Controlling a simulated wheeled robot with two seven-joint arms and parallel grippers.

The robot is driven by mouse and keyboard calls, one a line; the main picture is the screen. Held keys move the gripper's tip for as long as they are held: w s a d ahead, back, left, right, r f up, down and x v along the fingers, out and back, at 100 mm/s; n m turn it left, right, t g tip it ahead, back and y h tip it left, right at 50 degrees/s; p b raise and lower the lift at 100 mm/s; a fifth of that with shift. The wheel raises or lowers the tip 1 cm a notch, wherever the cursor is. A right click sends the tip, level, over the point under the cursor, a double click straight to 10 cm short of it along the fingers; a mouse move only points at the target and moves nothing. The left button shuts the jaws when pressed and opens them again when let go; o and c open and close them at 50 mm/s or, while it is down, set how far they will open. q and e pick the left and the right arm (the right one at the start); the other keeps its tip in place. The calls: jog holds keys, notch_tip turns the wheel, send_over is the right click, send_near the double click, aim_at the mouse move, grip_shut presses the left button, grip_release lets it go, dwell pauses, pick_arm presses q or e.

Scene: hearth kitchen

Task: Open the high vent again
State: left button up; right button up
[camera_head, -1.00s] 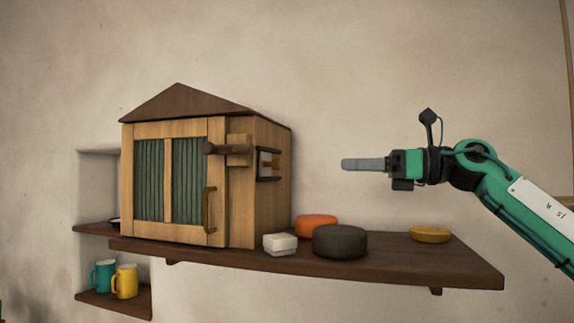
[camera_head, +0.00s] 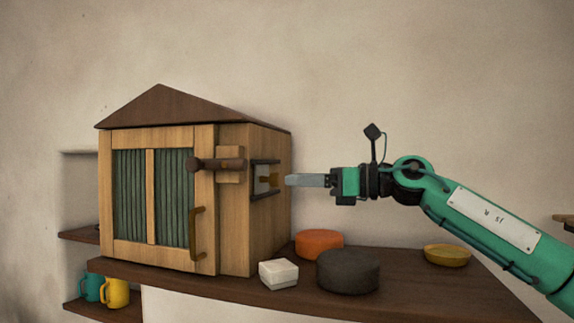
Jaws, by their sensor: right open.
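A wooden cabinet (camera_head: 232,200) with a brown peaked roof stands on the shelf. Its door (camera_head: 205,240) has green slatted panels and a brass handle, and looks shut, with a dark wooden latch bar (camera_head: 215,164) across its upper right. High on its right side is the vent (camera_head: 264,180), a pale plate with a small brass tab between two dark rails. I cannot tell how far the vent is open. My right gripper (camera_head: 288,180) comes in from the right, its fingertips close to the vent tab. From this side its fingers overlap; nothing shows between them. My left gripper is not in view.
A white box (camera_head: 278,274), a dark round tin (camera_head: 348,271), an orange round tin (camera_head: 319,242) and a yellow dish (camera_head: 447,255) sit on the shelf (camera_head: 410,280) below my right arm. Teal and yellow mugs (camera_head: 116,292) stand on a lower left shelf. The wall above is clear.

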aim_at(279, 179)
jog(key=shift+w+a+r+p, duration=0.1)
jog(key=shift+a+r+p, duration=0.2)
jog(key=shift+a, duration=0.75)
jog(key=shift+w+a+f+p, duration=0.1)
jog(key=shift+a+p, duration=0.25)
jog(key=shift+p, duration=0.05)
jog(key=shift+w+a+f, duration=0.15)
jog(key=shift+w+a, duration=0.05)
jog(key=shift+a, duration=0.1)
grip_shut()
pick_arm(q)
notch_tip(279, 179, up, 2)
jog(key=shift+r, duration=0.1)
pick_arm(e)
jog(key=shift+s, duration=0.1)
